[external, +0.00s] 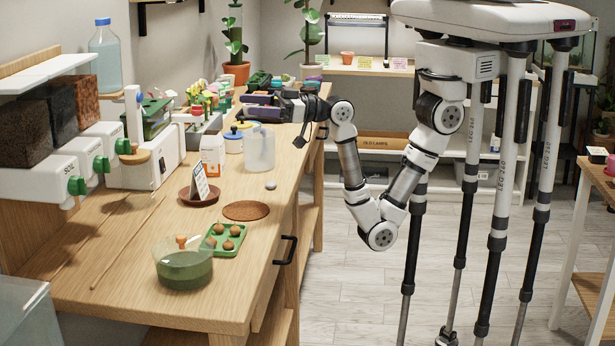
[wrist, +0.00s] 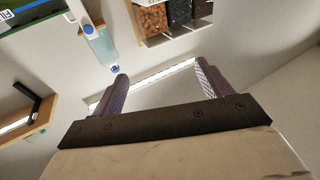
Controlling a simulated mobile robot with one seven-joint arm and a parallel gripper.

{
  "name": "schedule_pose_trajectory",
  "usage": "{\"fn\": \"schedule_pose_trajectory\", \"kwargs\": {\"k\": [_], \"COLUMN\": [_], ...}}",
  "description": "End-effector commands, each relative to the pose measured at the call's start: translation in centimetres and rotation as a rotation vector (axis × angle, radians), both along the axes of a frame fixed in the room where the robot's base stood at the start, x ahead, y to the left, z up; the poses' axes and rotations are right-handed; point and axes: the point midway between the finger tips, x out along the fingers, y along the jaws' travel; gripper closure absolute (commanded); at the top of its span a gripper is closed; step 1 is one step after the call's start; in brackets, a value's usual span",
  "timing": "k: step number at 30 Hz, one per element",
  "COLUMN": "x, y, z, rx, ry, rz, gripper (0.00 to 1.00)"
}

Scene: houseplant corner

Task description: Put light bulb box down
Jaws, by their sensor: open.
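My gripper (external: 252,106) is open above the far part of the wooden bench, its purple fingers pointing left. The wrist view shows the gripper (wrist: 162,88) with its two fingers wide apart and nothing between them. A small white and orange carton (external: 212,156) stands upright on the bench, nearer the camera than my gripper and apart from it. It may be the light bulb box, but its print is too small to read. It does not show in the wrist view.
A clear jug (external: 259,148) and blue-lidded jar (external: 233,140) stand below my gripper. A brown saucer (external: 186,196) holds a card. A cork mat (external: 246,210), green tray (external: 240,240) and bowl (external: 184,270) lie nearer. Dispensers line the left wall. A box marked "OLD LAMPS" (external: 383,141) sits on the back shelf.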

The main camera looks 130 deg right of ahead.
Motion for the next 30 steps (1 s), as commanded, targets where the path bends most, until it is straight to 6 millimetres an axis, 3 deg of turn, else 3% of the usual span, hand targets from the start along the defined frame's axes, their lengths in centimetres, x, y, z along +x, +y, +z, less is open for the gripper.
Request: {"fn": "schedule_pose_trajectory", "kwargs": {"k": [1, 3, 7, 10, 13, 24, 30], "x": [-1.8, -4.5, -9.2, -11.3, -11.6, -7.0, -6.0], "y": [-4.8, -9.7, -15.4, -17.3, -18.2, -22.7, -23.6], "z": [-2.3, -5.0, -8.9, -10.4, -11.1, -12.9, -13.3], "rx": [0.045, 0.111, 0.219, 0.268, 0.288, 0.286, 0.284], "ry": [0.078, 0.174, 0.295, 0.342, 0.361, 0.360, 0.358], "rz": [-0.101, -0.212, -0.352, -0.405, -0.421, -0.419, -0.418], "gripper": [0.23, 0.23, 0.23, 0.23, 0.23, 0.23, 0.23]}}
